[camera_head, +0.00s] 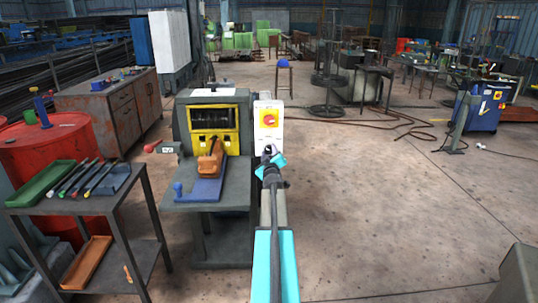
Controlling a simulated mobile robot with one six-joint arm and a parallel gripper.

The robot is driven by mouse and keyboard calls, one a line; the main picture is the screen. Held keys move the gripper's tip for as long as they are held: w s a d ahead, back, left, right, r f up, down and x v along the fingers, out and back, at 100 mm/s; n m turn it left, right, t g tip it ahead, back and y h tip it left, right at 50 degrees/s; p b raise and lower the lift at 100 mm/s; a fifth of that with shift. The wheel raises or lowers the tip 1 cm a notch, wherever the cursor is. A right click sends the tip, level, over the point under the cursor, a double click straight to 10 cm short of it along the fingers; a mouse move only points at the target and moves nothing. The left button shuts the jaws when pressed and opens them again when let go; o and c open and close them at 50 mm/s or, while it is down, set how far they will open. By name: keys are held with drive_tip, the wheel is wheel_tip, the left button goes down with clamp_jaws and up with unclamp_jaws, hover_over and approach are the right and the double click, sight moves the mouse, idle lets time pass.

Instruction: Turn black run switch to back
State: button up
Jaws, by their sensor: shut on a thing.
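A white control box (277,107) stands upright on the right side of the grey machine. It carries a red rotary knob on a yellow plate (268,118). My gripper (268,152) is at the lower front of this box, below the yellow plate, and is shut on the black run switch. The switch is mostly hidden by the gripper, and which way it points cannot be told. My arm reaches straight forward from the bottom middle of the view.
Left of the box is the machine with a yellow-framed opening (213,116) and a brown and blue piece (208,180) on its bench. A dark cart (130,199) with a green tray (53,183) stands at left.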

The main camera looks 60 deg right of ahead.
drive_tip(key=o, duration=1.1)
drive_tip(key=shift+c, duration=0.2)
drive_tip(key=v, duration=1.4)
idle(0.5)
